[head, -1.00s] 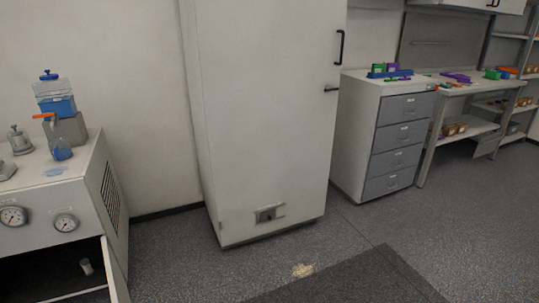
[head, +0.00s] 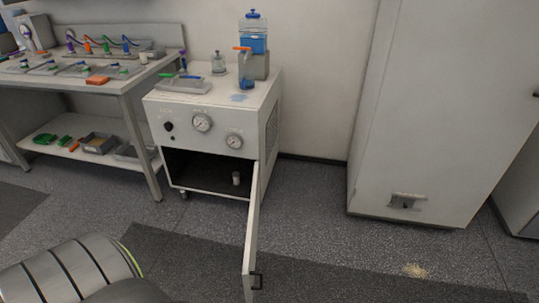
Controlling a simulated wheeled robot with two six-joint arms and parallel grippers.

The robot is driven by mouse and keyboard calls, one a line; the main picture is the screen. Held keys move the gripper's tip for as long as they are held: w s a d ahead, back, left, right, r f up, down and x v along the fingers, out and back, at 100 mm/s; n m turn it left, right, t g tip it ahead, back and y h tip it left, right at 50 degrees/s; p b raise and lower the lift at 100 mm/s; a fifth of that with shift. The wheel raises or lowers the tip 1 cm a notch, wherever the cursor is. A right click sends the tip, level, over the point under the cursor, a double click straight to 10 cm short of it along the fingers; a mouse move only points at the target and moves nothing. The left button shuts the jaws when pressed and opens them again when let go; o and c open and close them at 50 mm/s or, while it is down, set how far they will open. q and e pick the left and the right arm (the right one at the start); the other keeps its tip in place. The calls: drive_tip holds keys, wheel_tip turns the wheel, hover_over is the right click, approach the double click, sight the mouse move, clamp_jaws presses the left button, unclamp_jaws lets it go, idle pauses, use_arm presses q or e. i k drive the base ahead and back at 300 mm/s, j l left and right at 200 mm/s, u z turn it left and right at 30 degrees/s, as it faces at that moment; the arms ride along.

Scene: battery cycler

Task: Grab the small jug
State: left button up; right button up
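A small whitish vessel (head: 236,178), possibly the small jug, stands upright inside the open lower compartment of the gauge cabinet (head: 185,120). It is too small to make out a handle. On top of that cabinet is a clear jug with blue liquid (head: 246,72) and an orange piece at its top, in front of a grey block. A larger clear container with blue liquid and a blue lid (head: 253,32) sits on the block. Neither of my grippers is in view; only a grey rounded part of mine shows at bottom left.
The cabinet door (head: 251,235) stands open, projecting into the floor space. A workbench (head: 105,82) with coloured clips is on the left. A tall white cabinet (head: 425,110) is on the right. A pale spill (head: 416,270) lies on the floor.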

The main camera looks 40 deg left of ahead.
sight(247, 77)
drive_tip(key=i+l+u, duration=0.4)
drive_tip(key=i+l, duration=0.2)
drive_tip(key=u, duration=1.45)
drive_tip(key=i+l, duration=0.05)
